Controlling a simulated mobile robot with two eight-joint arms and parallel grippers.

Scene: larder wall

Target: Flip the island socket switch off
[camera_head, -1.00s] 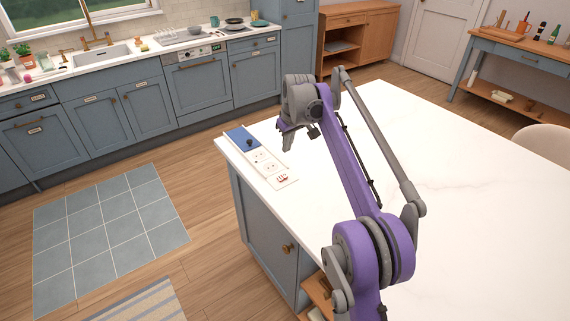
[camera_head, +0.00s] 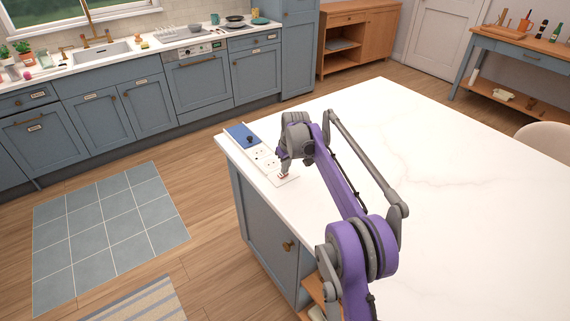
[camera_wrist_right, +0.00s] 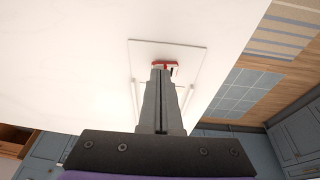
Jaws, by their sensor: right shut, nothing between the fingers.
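The island socket panel lies on the white island top near its left corner, with a white socket plate (camera_head: 265,160) in the head view. At its near end is a red switch, which shows in the right wrist view (camera_wrist_right: 172,66) on a pale plate (camera_wrist_right: 190,56). My right gripper (camera_head: 284,175) is shut and empty, with its fingertips at the red switch. In the right wrist view the fingertips (camera_wrist_right: 161,72) overlap the switch and hide part of it, and I cannot tell whether they touch or which way it is set. My left gripper is not in view.
A blue plate with a dark knob (camera_head: 243,135) sits at the far end of the panel. The island top (camera_head: 440,170) is otherwise clear. Blue cabinets with a sink (camera_head: 103,52) line the back wall. A grey tiled mat (camera_head: 105,235) lies on the floor.

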